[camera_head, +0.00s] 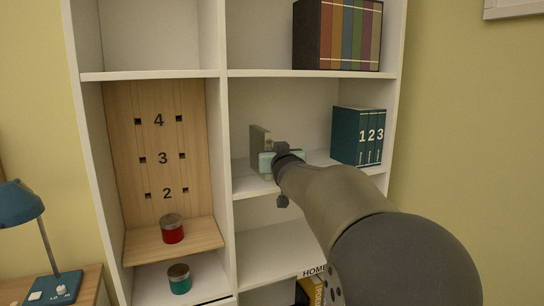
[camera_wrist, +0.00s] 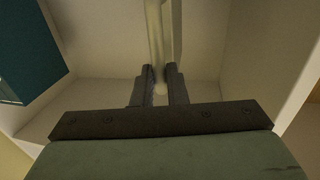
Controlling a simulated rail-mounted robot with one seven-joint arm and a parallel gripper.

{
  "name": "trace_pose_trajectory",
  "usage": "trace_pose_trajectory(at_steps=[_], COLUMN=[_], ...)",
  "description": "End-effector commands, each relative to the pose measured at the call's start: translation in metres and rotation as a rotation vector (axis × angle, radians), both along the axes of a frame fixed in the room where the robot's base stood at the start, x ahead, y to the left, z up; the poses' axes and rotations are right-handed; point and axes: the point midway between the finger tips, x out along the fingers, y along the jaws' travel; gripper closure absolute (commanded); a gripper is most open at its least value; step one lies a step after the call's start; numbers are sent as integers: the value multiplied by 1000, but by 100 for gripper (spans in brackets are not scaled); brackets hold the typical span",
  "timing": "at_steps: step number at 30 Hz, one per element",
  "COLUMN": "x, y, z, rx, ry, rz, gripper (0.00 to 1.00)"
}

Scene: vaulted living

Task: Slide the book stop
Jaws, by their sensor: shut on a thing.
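The book stop (camera_head: 258,138) is a thin grey-beige upright plate on the middle shelf of the right-hand bay, left of the numbered teal books (camera_head: 357,135). My gripper (camera_head: 268,158) reaches in from the front and is shut on it. In the wrist view, the two dark fingers of my gripper (camera_wrist: 160,74) pinch the pale upright of the book stop (camera_wrist: 162,28). In the head view, my arm and wrist hide the fingertips and part of the shelf. The books also show in the wrist view (camera_wrist: 30,45) at the left.
A gap of bare shelf separates the book stop from the books. The white divider (camera_head: 226,150) stands to the left. The left bay holds a wooden panel (camera_head: 160,150) with numbers, a red jar (camera_head: 172,229) and a teal jar (camera_head: 179,279). Coloured books (camera_head: 338,35) stand above.

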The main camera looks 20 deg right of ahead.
Motion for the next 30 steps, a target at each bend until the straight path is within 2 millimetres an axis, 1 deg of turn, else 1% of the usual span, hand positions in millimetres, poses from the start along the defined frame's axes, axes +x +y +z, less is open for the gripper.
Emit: trace_pose_trajectory(at_steps=[4,5,6,7,15,19,23,30], x=[0,0,0,0,-1,-9,-31,-88], y=[0,0,0,0,0,2,7,16], z=[0,0,0,0,1,1,0,2], rx=[0,0,0,0,0,1,-1,-1], ry=[0,0,0,0,-1,-2,-3,-4], rz=[1,1,1,1,1,2,8,19], gripper=[100,79,68,66,66,66,66,66])
